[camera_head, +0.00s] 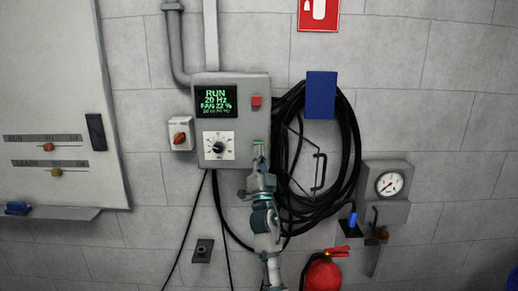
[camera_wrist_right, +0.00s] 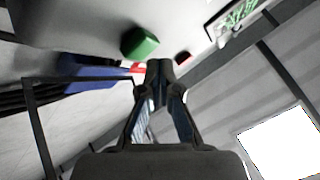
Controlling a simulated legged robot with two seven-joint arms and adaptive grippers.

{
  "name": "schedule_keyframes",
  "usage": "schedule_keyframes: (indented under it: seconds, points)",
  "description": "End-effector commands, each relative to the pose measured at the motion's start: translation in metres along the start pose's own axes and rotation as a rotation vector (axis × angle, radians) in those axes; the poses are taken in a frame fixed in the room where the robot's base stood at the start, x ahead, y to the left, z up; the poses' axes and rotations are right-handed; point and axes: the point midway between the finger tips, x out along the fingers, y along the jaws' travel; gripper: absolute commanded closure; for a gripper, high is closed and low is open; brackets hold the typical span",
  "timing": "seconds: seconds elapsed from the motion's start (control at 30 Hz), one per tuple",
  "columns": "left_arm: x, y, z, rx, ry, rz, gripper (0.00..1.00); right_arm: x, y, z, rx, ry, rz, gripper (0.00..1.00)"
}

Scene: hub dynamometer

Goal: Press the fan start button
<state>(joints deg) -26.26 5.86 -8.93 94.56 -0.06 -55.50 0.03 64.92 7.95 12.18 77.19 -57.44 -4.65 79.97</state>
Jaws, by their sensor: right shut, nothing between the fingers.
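A grey control box (camera_head: 240,88) is fixed to the wall. Its lit display (camera_head: 216,101) reads RUN, 20 Hz and FAN 22 %. A green button (camera_head: 258,143) sits low on the right of its front, below a red button (camera_head: 256,102). My right gripper (camera_head: 261,158) is shut and empty, its tip just below the green button in the head view. In the right wrist view the green button (camera_wrist_right: 139,43) stands out beside the shut fingertips (camera_wrist_right: 160,68); I cannot tell whether they touch it. My left gripper is not in view.
A black dial (camera_head: 219,146) is on the box, left of the green button. A coiled black hose (camera_head: 350,150) hangs close on the right, with a blue holder (camera_head: 321,95). A rotary switch (camera_head: 180,134) is at left and a gauge (camera_head: 389,183) at right.

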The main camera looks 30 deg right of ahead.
Motion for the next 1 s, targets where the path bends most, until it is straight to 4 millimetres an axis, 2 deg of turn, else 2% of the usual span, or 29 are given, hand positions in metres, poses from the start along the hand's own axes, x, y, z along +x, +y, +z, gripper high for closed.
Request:
schedule_keyframes:
  seconds: [0.13, 0.23, 0.53, 0.73, 1.0]
  points:
    - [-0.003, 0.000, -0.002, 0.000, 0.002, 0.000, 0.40, -0.001, -0.002, -0.001, 0.001, -0.001, 0.000, 1.00]
    - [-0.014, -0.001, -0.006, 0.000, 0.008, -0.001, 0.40, -0.005, -0.007, -0.008, 0.000, 0.000, 0.000, 1.00]
    - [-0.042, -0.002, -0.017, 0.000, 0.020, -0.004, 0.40, -0.028, -0.023, -0.024, 0.001, 0.000, -0.001, 1.00]
    - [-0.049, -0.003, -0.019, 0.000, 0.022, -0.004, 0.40, -0.040, -0.030, -0.030, 0.001, 0.000, 0.000, 1.00]
    - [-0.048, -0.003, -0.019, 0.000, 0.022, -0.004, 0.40, -0.042, -0.030, -0.030, 0.000, -0.001, 0.000, 1.00]
